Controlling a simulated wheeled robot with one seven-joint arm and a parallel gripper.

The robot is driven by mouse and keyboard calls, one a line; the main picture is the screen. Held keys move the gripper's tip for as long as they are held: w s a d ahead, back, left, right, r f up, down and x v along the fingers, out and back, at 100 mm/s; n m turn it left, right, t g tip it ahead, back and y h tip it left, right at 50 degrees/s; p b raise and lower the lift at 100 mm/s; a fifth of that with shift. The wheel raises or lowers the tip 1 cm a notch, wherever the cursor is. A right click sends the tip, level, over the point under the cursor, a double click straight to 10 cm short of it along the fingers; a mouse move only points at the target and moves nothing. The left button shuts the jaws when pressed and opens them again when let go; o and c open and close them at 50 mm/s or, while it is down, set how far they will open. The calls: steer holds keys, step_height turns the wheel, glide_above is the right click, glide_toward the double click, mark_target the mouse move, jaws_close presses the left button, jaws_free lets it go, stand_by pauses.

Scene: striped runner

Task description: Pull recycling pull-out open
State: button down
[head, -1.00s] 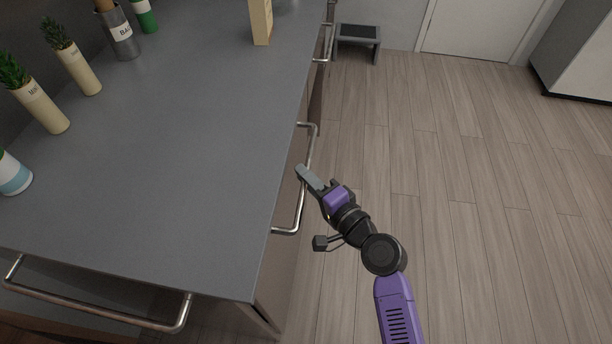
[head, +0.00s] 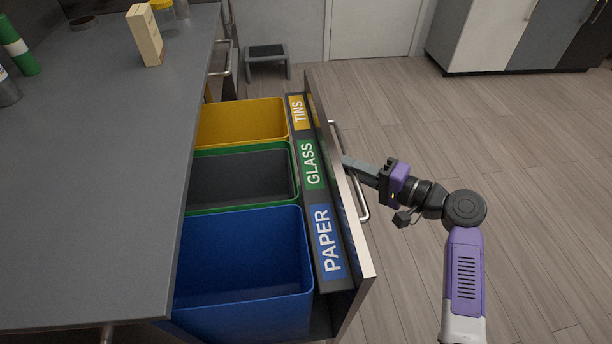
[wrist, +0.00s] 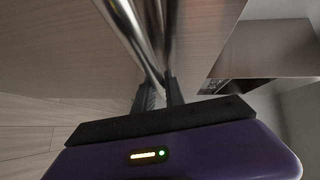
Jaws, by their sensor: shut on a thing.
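The recycling pull-out (head: 340,190) stands drawn out from under the grey counter. Its bins show inside: a yellow one (head: 240,122), a dark grey one with a green rim (head: 243,178) and a blue one (head: 243,262). Labels along the front's inner side read TINS, GLASS and PAPER. My gripper (head: 352,165) is at the metal bar handle (head: 363,205) on the outer face of the front. In the wrist view its fingers (wrist: 159,95) are closed around the handle bar (wrist: 140,40). The fingertips' far side is hidden.
The grey counter (head: 90,180) runs along the left, with a beige carton (head: 145,38) and other items at its far end. A small step stool (head: 267,58) stands beyond the pull-out. The wooden floor (head: 540,190) to the right is clear.

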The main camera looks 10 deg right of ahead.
steer(key=d+b, duration=0.1)
steer(key=d, duration=1.3)
steer(key=shift+s+d+b, duration=0.3)
steer(key=shift+d+b, duration=0.1)
steer(key=c, duration=1.4)
jaws_free()
steer(key=v, duration=0.7)
steer(key=shift+s+d+p, duration=0.25)
steer(key=shift+p, duration=0.05)
